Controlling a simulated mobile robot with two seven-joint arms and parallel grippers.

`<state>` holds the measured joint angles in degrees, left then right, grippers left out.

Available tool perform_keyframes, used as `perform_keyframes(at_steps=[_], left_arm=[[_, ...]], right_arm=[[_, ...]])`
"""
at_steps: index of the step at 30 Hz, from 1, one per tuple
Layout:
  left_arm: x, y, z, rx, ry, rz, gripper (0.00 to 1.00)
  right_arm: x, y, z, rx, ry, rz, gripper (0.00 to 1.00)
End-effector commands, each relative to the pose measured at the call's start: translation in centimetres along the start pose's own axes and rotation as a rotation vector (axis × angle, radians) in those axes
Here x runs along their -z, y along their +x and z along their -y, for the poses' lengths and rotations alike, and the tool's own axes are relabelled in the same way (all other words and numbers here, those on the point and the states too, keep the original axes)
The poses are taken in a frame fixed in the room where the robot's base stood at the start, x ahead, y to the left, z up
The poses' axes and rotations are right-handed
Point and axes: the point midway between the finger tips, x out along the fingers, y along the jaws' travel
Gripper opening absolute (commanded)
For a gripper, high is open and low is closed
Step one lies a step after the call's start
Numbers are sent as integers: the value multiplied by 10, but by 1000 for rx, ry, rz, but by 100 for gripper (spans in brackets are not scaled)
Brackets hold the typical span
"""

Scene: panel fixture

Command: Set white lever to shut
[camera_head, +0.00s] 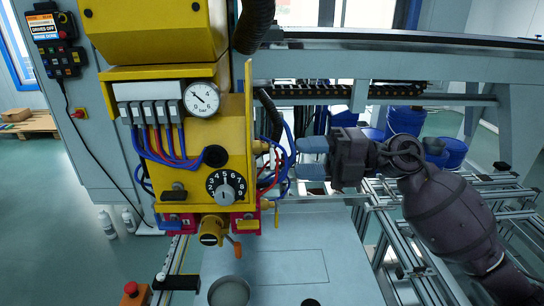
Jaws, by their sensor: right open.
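No lever in view is plainly white. A short black bar with a small pale knob (160,277) lies at the lower left, below the yellow panel; I cannot tell whether it is the white lever, or its setting. An orange lever (235,246) hangs under the panel beside a yellow round fitting. My right gripper (312,158) points left, to the right of the yellow panel (234,112). Its two blue-grey fingers are apart, with nothing between them. My left gripper is not in view.
The panel carries a gauge (201,98), a numbered dial (227,188), and red and blue hoses near its right edge. A grey table (300,265) lies below, largely clear. A red button (131,289) stands at lower left. Aluminium rails (405,235) run under my right arm.

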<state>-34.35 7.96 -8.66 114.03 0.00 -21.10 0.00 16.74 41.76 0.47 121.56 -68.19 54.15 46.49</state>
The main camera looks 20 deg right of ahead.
Motion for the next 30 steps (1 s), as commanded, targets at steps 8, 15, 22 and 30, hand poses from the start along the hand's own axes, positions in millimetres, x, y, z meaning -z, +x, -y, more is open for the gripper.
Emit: perform_keyframes(at_steps=[8,15,22,30], left_arm=[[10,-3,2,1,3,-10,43],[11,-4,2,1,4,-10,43],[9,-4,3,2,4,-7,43],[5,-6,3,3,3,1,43]], right_arm=[[0,44,-2,-3,-1,-1,43],[0,60,-1,-1,0,0,43],[0,62,0,-1,0,1,43],[0,62,0,-1,0,1,13]])
